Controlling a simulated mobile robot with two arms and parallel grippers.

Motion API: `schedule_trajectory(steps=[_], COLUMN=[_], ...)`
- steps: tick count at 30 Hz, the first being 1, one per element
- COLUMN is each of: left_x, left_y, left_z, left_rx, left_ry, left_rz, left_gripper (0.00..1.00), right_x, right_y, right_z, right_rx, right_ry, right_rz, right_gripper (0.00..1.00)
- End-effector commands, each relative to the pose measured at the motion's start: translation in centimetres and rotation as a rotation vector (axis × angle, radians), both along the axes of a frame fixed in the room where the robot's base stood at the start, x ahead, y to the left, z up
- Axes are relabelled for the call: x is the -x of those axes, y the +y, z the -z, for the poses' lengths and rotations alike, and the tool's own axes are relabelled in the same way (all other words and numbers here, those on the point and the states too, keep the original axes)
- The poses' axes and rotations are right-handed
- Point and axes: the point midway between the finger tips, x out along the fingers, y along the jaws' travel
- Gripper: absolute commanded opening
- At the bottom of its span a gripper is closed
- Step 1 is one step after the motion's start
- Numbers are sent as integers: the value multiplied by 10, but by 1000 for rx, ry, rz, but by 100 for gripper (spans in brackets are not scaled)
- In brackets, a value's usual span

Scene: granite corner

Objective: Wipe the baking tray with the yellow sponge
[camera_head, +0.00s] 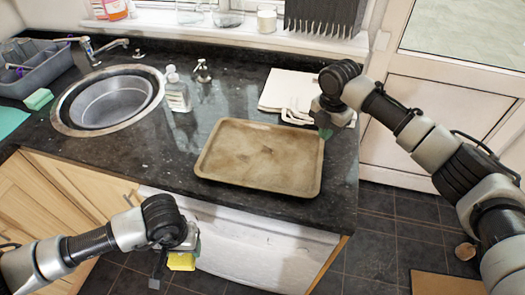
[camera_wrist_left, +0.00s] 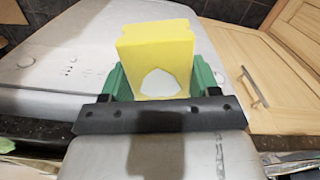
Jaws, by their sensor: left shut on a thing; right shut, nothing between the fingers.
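The baking tray (camera_head: 225,160) lies flat on the dark counter, brown and stained. The yellow sponge (camera_head: 181,262) is in my left gripper (camera_head: 188,250), low in front of the counter and apart from the tray. In the left wrist view the sponge (camera_wrist_left: 155,50) sits between the green fingers of my left gripper (camera_wrist_left: 158,85), with a pale patch on its near face. My right gripper (camera_head: 325,131) is shut and empty at the tray's back right corner. I cannot tell whether it touches the tray.
A round sink (camera_head: 75,128) with a tap (camera_head: 95,50) is at left, with a green sponge (camera_head: 39,99) beside it. A soap bottle (camera_head: 177,92) stands behind the tray's left. Pale cloths (camera_head: 285,90) lie behind the tray. The counter's front edge is just before the tray.

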Motion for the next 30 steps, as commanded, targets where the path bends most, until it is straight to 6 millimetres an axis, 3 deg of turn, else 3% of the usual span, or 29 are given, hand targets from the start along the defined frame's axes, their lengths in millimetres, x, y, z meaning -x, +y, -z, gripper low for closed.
schedule_trajectory(steps=[6,12,30], left_x=[0,0,0], left_y=[0,0,0], left_z=[29,47,47], left_rx=[0,0,0], left_ry=[0,-1,0], left_rz=[0,0,0], left_gripper=[42,42,42], right_x=[0,0,0], right_y=[0,0,0], right_z=[28,44,44], right_rx=[1,0,0], right_ry=[-1,-1,-1], right_rz=[0,1,1], right_gripper=[0,0,0])
